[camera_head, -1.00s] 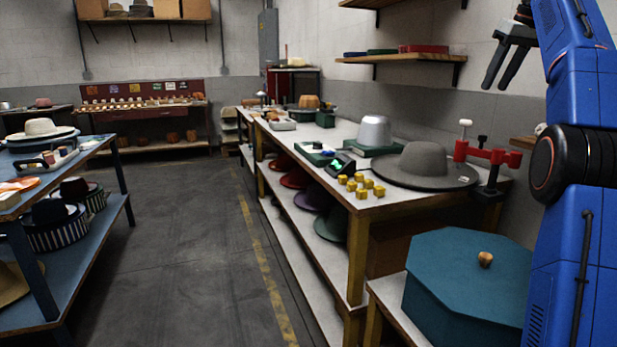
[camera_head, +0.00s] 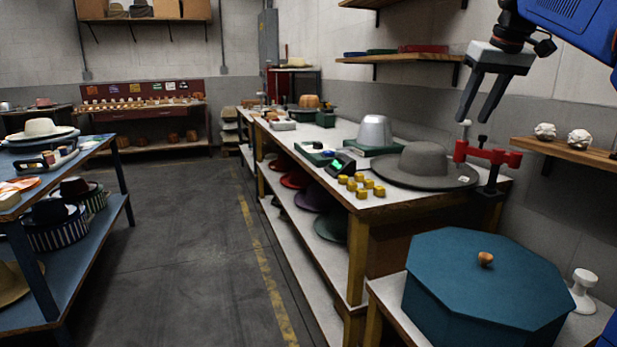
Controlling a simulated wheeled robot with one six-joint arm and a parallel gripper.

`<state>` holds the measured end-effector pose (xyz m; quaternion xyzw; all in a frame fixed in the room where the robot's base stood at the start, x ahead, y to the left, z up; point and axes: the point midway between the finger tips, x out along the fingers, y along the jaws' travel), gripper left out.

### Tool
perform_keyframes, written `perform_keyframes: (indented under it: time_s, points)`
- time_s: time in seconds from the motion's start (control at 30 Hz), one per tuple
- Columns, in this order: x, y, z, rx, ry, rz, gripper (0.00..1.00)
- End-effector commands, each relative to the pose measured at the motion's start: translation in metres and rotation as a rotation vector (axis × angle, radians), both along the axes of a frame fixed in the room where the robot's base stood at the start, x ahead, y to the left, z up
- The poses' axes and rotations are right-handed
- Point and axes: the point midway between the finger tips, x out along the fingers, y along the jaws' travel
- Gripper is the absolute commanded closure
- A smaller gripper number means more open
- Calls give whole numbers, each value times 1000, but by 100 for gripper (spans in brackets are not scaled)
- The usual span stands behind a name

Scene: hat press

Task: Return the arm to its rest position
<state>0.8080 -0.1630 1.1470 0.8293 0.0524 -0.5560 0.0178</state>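My gripper (camera_head: 480,118) hangs at the upper right in the head view, fingers pointing down and apart, with nothing between them. My blue arm (camera_head: 580,28) reaches in from the top right corner. The rest of the arm is out of view.
A teal octagonal box (camera_head: 480,285) with a wooden knob stands on a low table at the lower right, beside a white stand (camera_head: 583,290). A wall shelf (camera_head: 570,150) holds two white crumpled balls. The floor aisle is clear.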

Motion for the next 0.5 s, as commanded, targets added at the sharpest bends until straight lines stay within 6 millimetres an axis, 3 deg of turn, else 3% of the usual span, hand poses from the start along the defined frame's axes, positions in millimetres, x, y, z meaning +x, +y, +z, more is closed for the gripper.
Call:
perform_keyframes:
  time_s: [0.27,0.5]
  points:
    - [-73,38,-66,-4,1,-38,61]
    - [-139,62,-139,-10,-2,-66,61]
